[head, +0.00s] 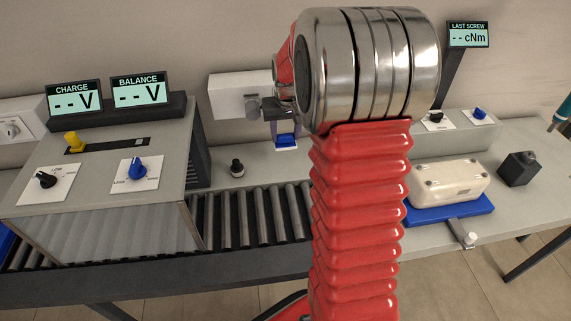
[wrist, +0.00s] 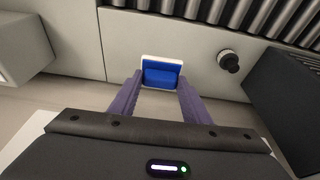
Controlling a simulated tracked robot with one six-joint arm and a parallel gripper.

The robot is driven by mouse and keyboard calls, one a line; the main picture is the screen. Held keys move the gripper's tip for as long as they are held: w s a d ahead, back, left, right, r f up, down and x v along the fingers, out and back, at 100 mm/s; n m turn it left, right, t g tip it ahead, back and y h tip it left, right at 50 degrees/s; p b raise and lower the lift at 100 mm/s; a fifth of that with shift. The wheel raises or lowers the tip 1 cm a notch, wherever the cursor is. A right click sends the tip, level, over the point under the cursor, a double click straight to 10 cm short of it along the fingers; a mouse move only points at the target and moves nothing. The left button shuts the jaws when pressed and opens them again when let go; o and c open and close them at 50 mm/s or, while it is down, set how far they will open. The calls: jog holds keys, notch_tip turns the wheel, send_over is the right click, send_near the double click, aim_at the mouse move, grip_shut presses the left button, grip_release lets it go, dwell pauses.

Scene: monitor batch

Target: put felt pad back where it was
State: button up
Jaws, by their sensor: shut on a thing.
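The felt pad (wrist: 162,77) shows in the wrist view as a blue block with a pale edge, between the tips of the two purple fingers of my gripper (wrist: 161,84). The fingers are shut on it. In the head view the blue pad (head: 286,140) shows below my gripper (head: 284,127), just left of my red arm, over the table behind the rollers. My arm hides part of the gripper there. I cannot tell whether the pad touches the table.
A roller conveyor (head: 240,218) runs along the front. A grey charger box (head: 100,170) stands left, with a black knob (head: 237,168) on the table beside it. At right a cream case (head: 447,182) lies on a blue tray (head: 455,209), near a dark block (head: 519,169).

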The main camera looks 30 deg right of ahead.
aim_at(289, 145)
jog(key=shift+s+d, duration=0.15)
jog(key=shift+d, duration=0.15)
jog(key=shift+f, duration=0.2)
notch_tip(289, 145, down, 6)
jog(key=shift+s+d+r, duration=0.1)
jog(key=shift+s, duration=0.05)
jog(key=shift+f, duration=1.9)
jog(key=o, duration=1.1)
